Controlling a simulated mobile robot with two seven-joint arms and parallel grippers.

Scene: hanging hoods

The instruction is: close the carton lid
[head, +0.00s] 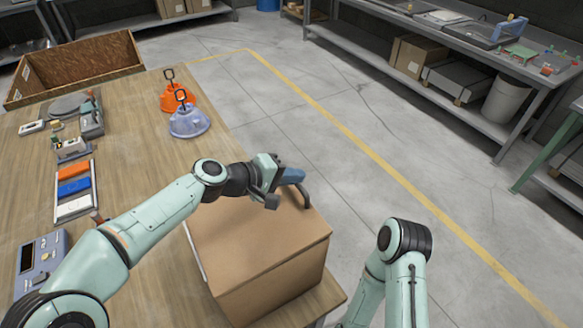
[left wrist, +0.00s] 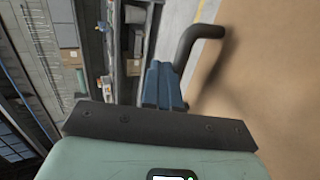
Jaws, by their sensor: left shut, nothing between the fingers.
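The brown cardboard carton (head: 285,280) stands at the near right part of the wooden table. Its lid (head: 245,245) lies over the top and looks flat; I cannot tell whether it is fully flush. A thin pale edge shows along its left side. My left gripper (head: 300,188) is shut and empty at the lid's far right corner, its blue fingers and dark curved tip over or beside that edge. In the left wrist view the gripper (left wrist: 190,65) shows beside the brown cardboard surface (left wrist: 270,80); contact is unclear. My right gripper is out of view.
Orange (head: 178,95) and pale blue (head: 189,122) hanging hoods stand at the table's right edge. An open wooden crate (head: 80,68), a colored panel (head: 73,188) and small devices lie left. My right arm is at right. Floor beyond is clear.

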